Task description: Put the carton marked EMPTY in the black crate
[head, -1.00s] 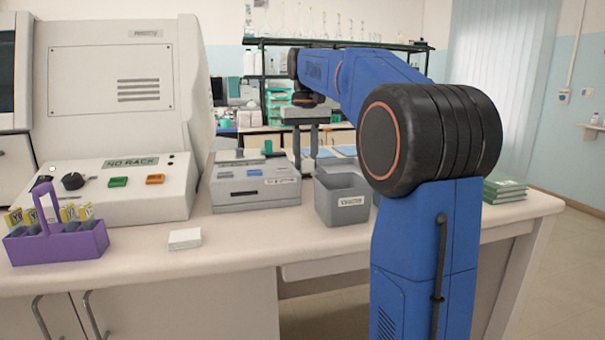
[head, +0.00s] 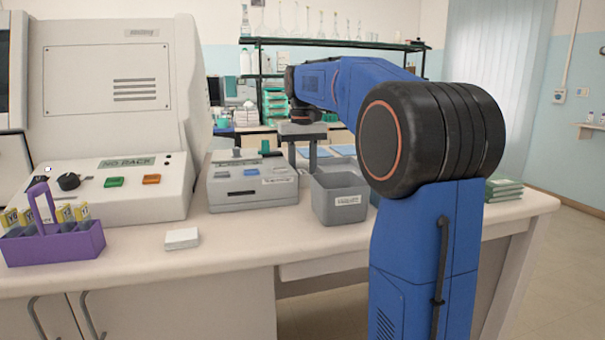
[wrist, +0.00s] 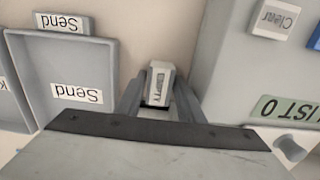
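My gripper (head: 302,158) points down behind the front row of things on the bench, between the grey desktop machine and the grey bin. Its two fingers stand apart; the tips are hidden in the head view. In the wrist view a small whitish carton (wrist: 160,84) with a dark marking stands between the fingertips of my gripper (wrist: 160,92). The marking is not readable, and I cannot tell whether the fingers touch it. I cannot make out a black crate in either view.
A grey machine (head: 252,185) stands left of my gripper and a grey labelled bin (head: 338,205) right of it. A grey tray marked Send (wrist: 103,62) lies close by in the wrist view. A purple carrier (head: 60,243) and white block (head: 182,238) are at left.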

